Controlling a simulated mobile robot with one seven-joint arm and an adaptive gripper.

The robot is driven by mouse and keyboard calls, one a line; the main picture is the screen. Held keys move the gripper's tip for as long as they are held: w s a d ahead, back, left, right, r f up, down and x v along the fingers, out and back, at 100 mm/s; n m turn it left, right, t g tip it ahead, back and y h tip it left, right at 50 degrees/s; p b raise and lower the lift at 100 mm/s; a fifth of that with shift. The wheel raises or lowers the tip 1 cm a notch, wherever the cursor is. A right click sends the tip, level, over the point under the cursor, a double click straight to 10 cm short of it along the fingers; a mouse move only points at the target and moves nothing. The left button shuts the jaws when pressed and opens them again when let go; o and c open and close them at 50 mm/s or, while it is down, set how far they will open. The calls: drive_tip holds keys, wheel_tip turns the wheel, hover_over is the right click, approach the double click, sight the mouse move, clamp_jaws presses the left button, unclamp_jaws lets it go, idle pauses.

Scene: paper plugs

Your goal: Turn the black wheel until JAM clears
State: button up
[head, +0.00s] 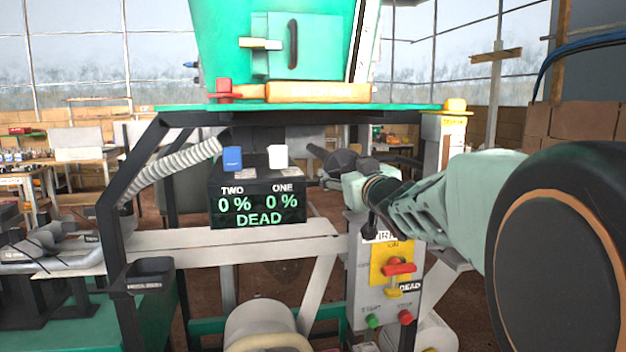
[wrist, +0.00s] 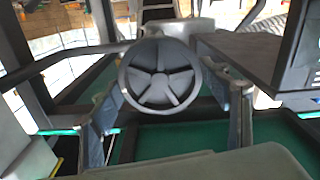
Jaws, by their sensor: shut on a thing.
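The black wheel (wrist: 160,76) shows in the wrist view as a dark grey spoked disc, facing the camera between the two fingers of my gripper (wrist: 163,88). My gripper is shut on its rim, one finger on each side. The black display box (head: 258,190) reads TWO 0 %, ONE 0 % and DEAD in green. I see no JAM on it.
A control panel (head: 358,285) with a red handle (head: 399,269) on yellow, a green button (head: 372,321) and a red button (head: 406,317) stands below my arm. A green hopper (head: 225,50) stands above. Dark frame posts and a pale beam (head: 220,243) surround the display.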

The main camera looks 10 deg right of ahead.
sight(345, 170)
drive_tip(key=n+b, duration=0.2)
drive_tip(key=n, duration=0.2)
drive_tip(key=shift+f, duration=0.15)
drive_tip(key=shift+n+b, duration=0.45)
drive_tip(key=shift+n, duration=0.25)
drive_tip(key=o, duration=1.2)
drive_tip(key=shift+c, duration=0.2)
drive_tip(key=shift+s+r+p, duration=0.2)
drive_tip(key=shift+s+p, duration=0.1)
drive_tip(key=shift+s, duration=1.75)
